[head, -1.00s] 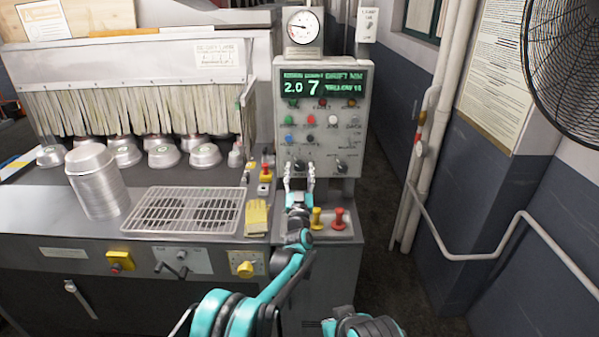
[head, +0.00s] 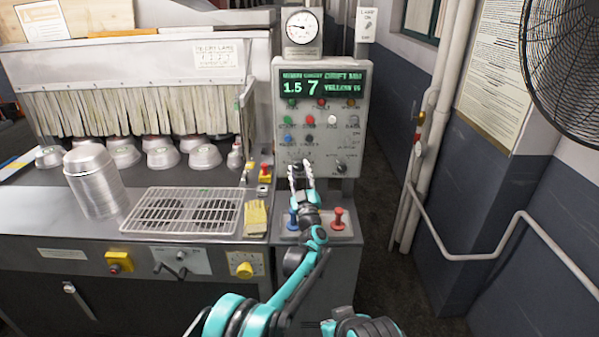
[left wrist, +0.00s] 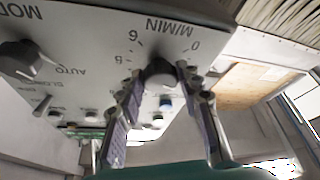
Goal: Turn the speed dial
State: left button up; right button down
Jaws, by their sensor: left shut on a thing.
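The grey control panel (head: 322,150) has a lit green display (head: 320,85) that reads 1.5 and a larger 7. The speed dial (left wrist: 160,74) is a dark knob with a pale end, below the M/MIN scale in the left wrist view. My left gripper (head: 302,172) reaches up to the panel's lower left. In the left wrist view my left gripper (left wrist: 160,82) has one finger on each side of the dial and is shut on it. In the head view the fingers partly hide the dial. My right gripper is out of view.
A second knob (head: 341,168) sits right of the dial. Yellow gloves (head: 256,217) and a wire rack (head: 182,212) lie left on the counter. White pipes (head: 415,190) run along the right.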

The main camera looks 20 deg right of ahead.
pick_arm(q)
jog(key=o, duration=1.2)
jog(key=shift+c, duration=0.2)
jog(key=v, duration=1.2)
jog(key=shift+f, duration=0.1)
